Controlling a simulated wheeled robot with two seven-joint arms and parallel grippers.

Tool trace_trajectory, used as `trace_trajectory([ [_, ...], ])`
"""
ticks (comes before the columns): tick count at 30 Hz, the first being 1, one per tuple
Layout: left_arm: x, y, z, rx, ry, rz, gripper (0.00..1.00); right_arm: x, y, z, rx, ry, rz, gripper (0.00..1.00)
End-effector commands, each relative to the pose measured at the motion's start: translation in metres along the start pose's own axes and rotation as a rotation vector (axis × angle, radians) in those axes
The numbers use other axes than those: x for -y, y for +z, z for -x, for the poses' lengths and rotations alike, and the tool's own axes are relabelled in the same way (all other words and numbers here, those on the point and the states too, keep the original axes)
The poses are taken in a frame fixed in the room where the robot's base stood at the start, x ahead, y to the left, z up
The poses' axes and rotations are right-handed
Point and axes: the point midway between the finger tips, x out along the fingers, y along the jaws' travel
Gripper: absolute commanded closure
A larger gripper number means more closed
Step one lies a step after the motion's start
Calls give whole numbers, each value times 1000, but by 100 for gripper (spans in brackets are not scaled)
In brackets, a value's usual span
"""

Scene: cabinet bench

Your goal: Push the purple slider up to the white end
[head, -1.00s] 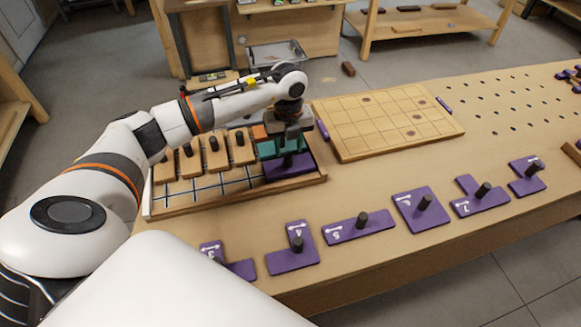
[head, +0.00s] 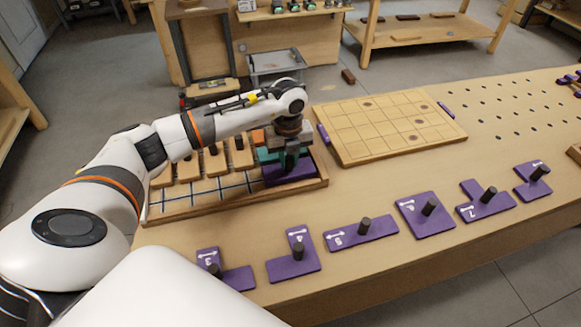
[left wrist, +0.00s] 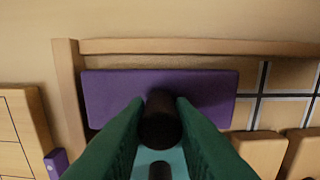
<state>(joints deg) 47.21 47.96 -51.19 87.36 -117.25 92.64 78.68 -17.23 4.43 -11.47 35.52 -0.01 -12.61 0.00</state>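The purple slider (head: 277,173) lies in the right end of the wooden tray (head: 240,199), against its right wall. It is a flat block with a dark upright peg (left wrist: 160,125). My left gripper (head: 291,163) is down over the slider. In the left wrist view its green fingers (left wrist: 160,120) stand on both sides of the peg and appear to touch it. The tray's left end has a pale strip (head: 146,207), partly hidden by my arm. My right gripper is not in view.
A teal block (left wrist: 150,158) lies right behind the purple slider. Wooden blocks with dark pegs (head: 214,162) fill the tray's back row. The front row left of the slider is an empty lined grid. Several purple pieces (head: 361,231) lie along the bench front; a wooden board (head: 388,128) is to the right.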

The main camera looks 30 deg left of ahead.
Motion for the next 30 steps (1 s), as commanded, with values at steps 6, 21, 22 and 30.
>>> trace_trajectory([
  [6, 7, -1, 0, -1, -1, 1, 91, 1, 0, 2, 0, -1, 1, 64],
  [21, 43, -1, 0, 0, -2, 2, 91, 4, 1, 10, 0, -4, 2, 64],
  [22, 45, 0, 0, 0, -2, 2, 91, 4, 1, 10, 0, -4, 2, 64],
  [30, 64, -1, 0, -1, -1, 2, 91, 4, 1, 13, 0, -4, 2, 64],
])
